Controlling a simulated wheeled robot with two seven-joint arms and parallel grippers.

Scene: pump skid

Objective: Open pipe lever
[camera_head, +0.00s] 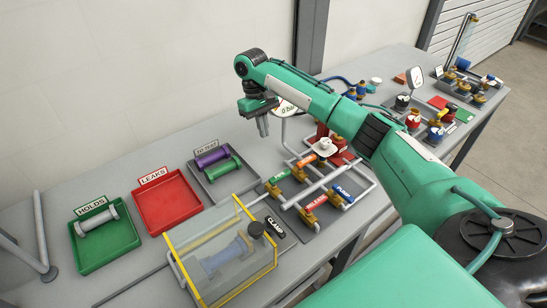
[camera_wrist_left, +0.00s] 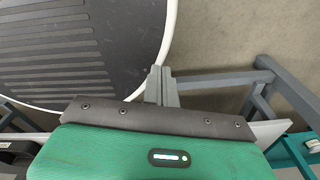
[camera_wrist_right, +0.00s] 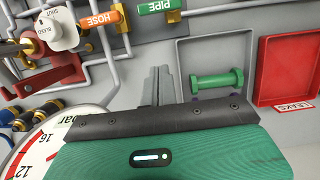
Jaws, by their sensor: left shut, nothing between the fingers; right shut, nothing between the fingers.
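The pipe lever is a green handle labelled PIPE on the pipework (camera_head: 279,176). It also shows at the top of the right wrist view (camera_wrist_right: 160,6). My right gripper (camera_head: 263,128) is shut and empty, pointing down, raised above the bench behind the levers and apart from the pipe lever. In the right wrist view its fingertips (camera_wrist_right: 157,82) are below the PIPE handle in the picture. My left gripper (camera_wrist_left: 160,82) is shut and empty, over the floor beside my base; it is not in the head view.
An orange HOSE lever (camera_head: 305,160), a RELEASE lever (camera_head: 314,201) and a blue PUMP lever (camera_head: 342,190) sit close by. A yellow-framed clear box (camera_head: 235,292) stands in front. Trays, including an empty red LEAKS tray (camera_head: 170,207), lie left. A gauge (camera_wrist_right: 40,140) stands near my right gripper.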

